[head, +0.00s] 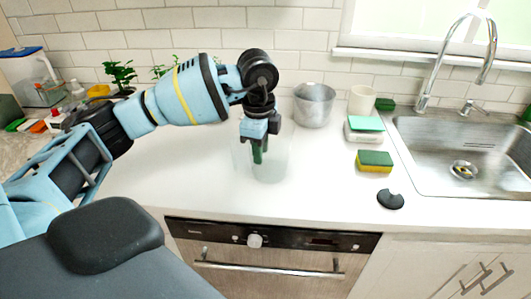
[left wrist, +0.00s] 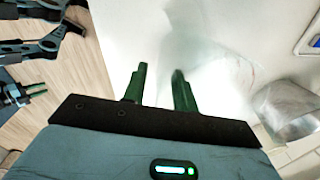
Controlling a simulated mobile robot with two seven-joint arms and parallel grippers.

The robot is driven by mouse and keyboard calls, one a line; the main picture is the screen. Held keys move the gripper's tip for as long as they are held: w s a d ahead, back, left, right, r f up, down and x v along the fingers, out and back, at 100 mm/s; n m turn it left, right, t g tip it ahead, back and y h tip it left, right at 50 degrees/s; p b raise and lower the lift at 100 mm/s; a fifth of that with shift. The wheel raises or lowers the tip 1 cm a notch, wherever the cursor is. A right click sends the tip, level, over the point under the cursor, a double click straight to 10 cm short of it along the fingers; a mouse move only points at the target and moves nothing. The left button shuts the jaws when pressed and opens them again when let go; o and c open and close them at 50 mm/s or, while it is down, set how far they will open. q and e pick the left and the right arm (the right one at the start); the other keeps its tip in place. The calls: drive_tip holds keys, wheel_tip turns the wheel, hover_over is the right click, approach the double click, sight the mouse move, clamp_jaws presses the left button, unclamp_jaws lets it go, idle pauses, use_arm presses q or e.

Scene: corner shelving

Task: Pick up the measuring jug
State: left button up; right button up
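The measuring jug (head: 272,166) is a clear, nearly see-through vessel standing on the white counter near the front edge in the head view. In the left wrist view its faint, hazy wall (left wrist: 215,70) shows beyond the fingers. My left gripper (head: 258,158) points down at the jug's left part, its green fingers overlapping the jug in the picture. In the left wrist view the two fingers (left wrist: 160,78) are apart with a gap between them. Whether the jug's wall lies in that gap is hard to tell. My right gripper (left wrist: 36,90) shows small at the left wrist view's left edge.
A grey metal pot (head: 314,106) stands behind and right of the jug. A cream cup (head: 361,100), a sponge (head: 374,162) and a black round piece (head: 390,200) lie toward the sink (head: 460,155). Potted plants (head: 121,76) stand at the back left.

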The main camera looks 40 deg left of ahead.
use_arm(q)
drive_tip(key=shift+f, duration=0.1)
clamp_jaws()
idle(0.4)
